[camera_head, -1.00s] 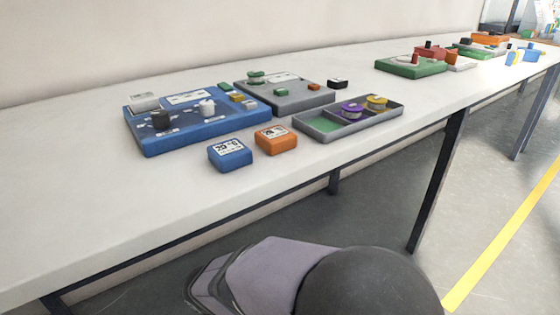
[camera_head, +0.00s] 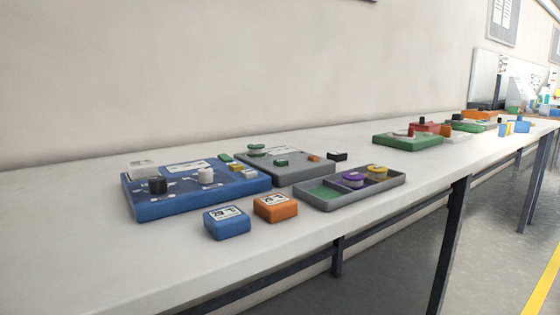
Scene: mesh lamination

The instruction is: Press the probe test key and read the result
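A blue panel (camera_head: 160,208) lies on the table at the left. It carries a black knob (camera_head: 157,186), a white knob (camera_head: 206,176), a white block (camera_head: 140,168), a white label and small green and yellow keys (camera_head: 234,166). A grey panel (camera_head: 302,175) lies to its right, with a round green knob (camera_head: 256,149), a green key (camera_head: 281,162) and a small orange key (camera_head: 314,158). I cannot tell which of these is the probe test key, and no result can be read. My gripper is not in view.
A blue box (camera_head: 227,224) and an orange box (camera_head: 276,208) with labels stand at the table's front. A grey tray (camera_head: 335,203) holds a purple and a yellow reel. A black block (camera_head: 337,156) lies behind. Green and red units (camera_head: 408,141) stand further right. The left front is clear.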

